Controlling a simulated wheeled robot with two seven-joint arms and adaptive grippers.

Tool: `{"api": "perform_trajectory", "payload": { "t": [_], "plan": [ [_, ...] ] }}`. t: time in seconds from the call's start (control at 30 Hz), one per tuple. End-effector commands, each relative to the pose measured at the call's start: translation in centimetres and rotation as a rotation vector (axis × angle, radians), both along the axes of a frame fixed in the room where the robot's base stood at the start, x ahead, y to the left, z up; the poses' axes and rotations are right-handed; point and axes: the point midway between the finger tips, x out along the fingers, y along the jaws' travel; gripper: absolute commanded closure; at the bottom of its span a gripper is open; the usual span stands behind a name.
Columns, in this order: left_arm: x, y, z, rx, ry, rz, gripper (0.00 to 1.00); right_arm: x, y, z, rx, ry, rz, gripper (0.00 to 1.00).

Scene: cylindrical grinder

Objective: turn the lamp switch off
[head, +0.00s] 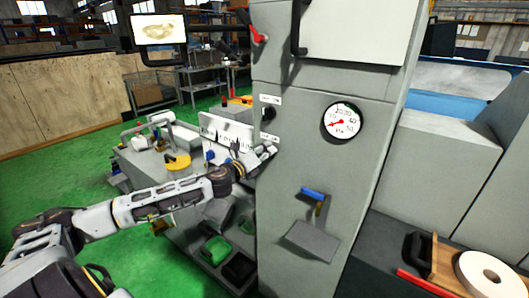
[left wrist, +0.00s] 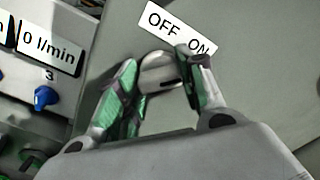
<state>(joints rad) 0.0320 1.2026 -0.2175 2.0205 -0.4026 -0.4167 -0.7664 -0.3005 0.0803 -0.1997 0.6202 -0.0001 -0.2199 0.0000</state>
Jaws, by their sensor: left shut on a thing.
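My left gripper (head: 264,152) reaches the front of the grey machine cabinet (head: 290,200), just under a small white label (head: 270,139). In the left wrist view my left gripper (left wrist: 159,68) has its green-padded fingers on either side of a grey rounded switch (left wrist: 158,76) and is shut on it. A white label (left wrist: 180,27) reading OFF on the left and ON on the right is beside the switch. The fingers partly hide the switch, so its exact setting cannot be told. My right gripper is not in view.
A black knob (head: 267,113) sits above the label. A pressure gauge (head: 342,121) and a blue-handled lever (head: 312,194) are to the right on the cabinet. A blue valve knob (left wrist: 45,97) is left of the fingers. Green floor is open at the left.

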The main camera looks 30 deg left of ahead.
Motion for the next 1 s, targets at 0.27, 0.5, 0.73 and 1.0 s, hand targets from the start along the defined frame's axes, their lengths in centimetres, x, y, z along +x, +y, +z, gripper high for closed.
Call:
{"api": "perform_trajectory", "payload": {
  "t": [0.27,0.5,0.73,1.0],
  "plan": [
    [0.0,0.0,0.1,-0.262,0.021,0.002,0.85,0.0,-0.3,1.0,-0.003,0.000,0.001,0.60],
    [0.0,0.0,0.2,-0.484,0.039,0.002,0.85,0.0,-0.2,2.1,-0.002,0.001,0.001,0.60],
    [0.0,0.0,0.2,-0.652,0.051,0.003,0.85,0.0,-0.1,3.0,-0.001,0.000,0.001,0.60],
    [0.0,0.0,0.1,-0.755,0.059,0.002,0.85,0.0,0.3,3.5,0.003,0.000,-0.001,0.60]
  ]
}}
